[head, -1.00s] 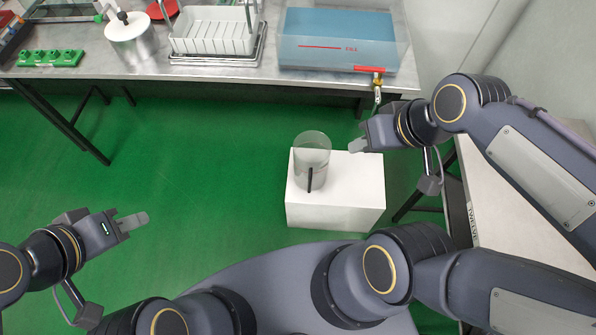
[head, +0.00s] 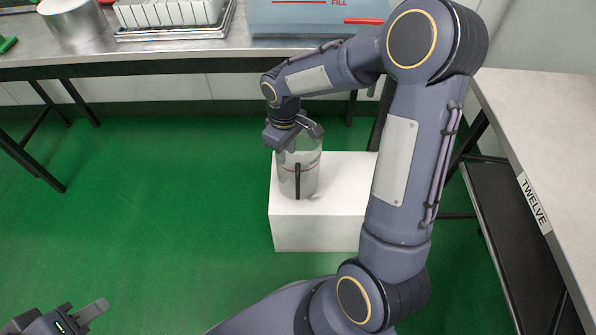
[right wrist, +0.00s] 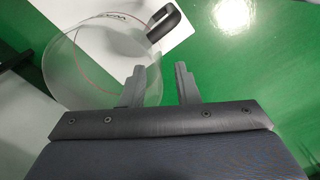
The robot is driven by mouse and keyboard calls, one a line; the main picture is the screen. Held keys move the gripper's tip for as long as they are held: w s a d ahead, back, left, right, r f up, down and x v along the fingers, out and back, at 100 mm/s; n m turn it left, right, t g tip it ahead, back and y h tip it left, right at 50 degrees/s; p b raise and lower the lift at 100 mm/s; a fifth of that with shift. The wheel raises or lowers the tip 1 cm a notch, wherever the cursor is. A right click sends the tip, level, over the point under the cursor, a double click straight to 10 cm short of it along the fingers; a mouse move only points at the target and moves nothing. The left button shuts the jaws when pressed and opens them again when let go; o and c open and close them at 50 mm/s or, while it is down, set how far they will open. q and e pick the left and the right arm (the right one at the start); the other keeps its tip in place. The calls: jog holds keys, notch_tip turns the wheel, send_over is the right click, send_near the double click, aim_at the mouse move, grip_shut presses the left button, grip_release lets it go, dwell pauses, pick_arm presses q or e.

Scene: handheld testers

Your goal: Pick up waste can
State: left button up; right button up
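The waste can (head: 299,178) is a clear, see-through cylinder with a black handle and a thin red line. It stands upright on a white box (head: 316,229). My right gripper (head: 300,141) is above and at the can's rim. In the right wrist view the can (right wrist: 95,75) is seen from above, with dark lettering. My right gripper (right wrist: 160,74) is open there; its left finger overlaps the can's circle, its right finger lies outside. I cannot tell whether they touch the wall. My left gripper (head: 92,310) is at the bottom left, away from the can; its finger gap is unclear.
A metal bench (head: 160,55) runs along the back, with a white rack (head: 165,14) and a blue tank (head: 310,18). A pale table labelled TWELVE (head: 560,150) stands on the right. The green floor left of the white box is clear.

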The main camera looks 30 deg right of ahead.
jog(key=f+b, duration=0.1)
jog(key=f, duration=0.1)
jog(key=f+b, duration=0.1)
jog(key=f, duration=0.2)
jog(key=shift+w+a, duration=0.1)
jog(key=shift+w, duration=0.1)
grip_shut()
dwell(1.1)
